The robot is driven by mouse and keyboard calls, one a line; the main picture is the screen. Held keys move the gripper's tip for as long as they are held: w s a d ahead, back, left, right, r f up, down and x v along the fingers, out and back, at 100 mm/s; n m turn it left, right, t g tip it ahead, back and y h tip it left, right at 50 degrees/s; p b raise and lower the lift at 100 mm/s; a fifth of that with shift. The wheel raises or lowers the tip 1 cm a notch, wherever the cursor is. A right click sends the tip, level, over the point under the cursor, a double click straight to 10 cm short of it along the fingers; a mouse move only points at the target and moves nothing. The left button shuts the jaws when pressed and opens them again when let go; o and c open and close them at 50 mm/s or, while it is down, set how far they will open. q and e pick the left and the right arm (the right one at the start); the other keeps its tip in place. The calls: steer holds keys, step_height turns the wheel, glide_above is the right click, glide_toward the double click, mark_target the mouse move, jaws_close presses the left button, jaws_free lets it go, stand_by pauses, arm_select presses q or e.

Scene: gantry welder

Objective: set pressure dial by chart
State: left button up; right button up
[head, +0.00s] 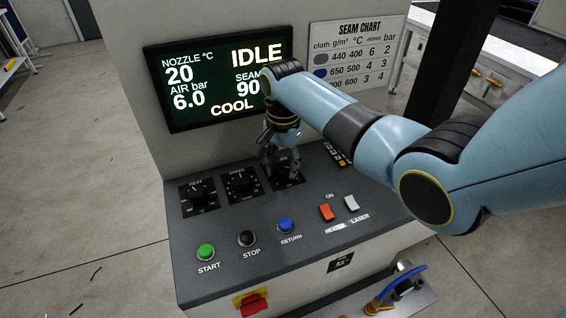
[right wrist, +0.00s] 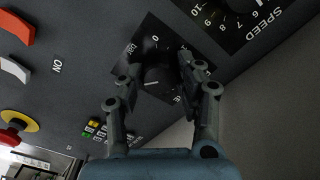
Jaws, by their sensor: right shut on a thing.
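The pressure dial is the rightmost of three black dials on the sloped console; its plate (head: 292,180) is mostly covered by my gripper. My right gripper (head: 281,165) reaches down onto it and is shut on its knob. In the right wrist view, the fingers stand on both sides of the dark knob (right wrist: 157,76), with a white pointer line visible; the plate's label is partly hidden. The screen (head: 190,105) reads IDLE, NOZZLE 20, AIR bar 6.0 and COOL; my arm cuts off the SEAM value. The seam chart (head: 355,55) lists cloth, temperature, speed and bar. My left gripper is out of view.
The heat dial (head: 199,195) and speed dial (head: 241,182) sit left of my gripper. In front are the green start (head: 205,251), black stop (head: 247,239) and blue return (head: 286,225) buttons, plus the red heater switch (head: 326,212) and white laser switch (head: 351,202).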

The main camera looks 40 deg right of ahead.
steer(key=shift+n+p, duration=0.6)
steer(key=shift+n, duration=1.5)
steer(key=n, duration=1)
steer(key=shift+n, duration=0.4)
steer(key=n, duration=0.3)
steer(key=shift+d+n, duration=0.1)
steer(key=shift+n, duration=0.2)
steer(key=n, duration=0.4)
steer(key=shift+n, duration=0.3)
steer(key=n, duration=0.4)
steer(key=shift+n, duration=1.9)
